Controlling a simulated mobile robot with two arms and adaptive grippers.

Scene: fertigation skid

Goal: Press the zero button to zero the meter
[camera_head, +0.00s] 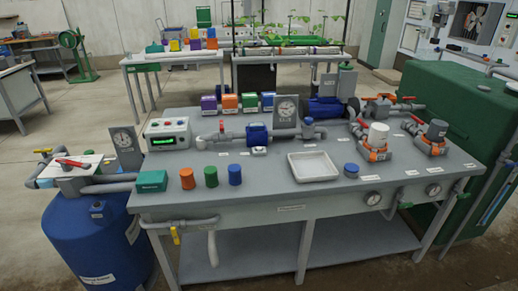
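A white meter box (181,137) with a lit green display (162,141) stands at the back left of the grey bench. Small knobs or buttons show on it, but they are too small to tell which is the zero button. Neither of my grippers is in view.
The grey bench (262,176) carries a teal box (152,181), orange (187,178), green (211,176) and blue (235,174) cylinders, a white tray (313,166) and pipework. A blue tank (95,240) stands at the left, a green tank (460,95) at the right.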

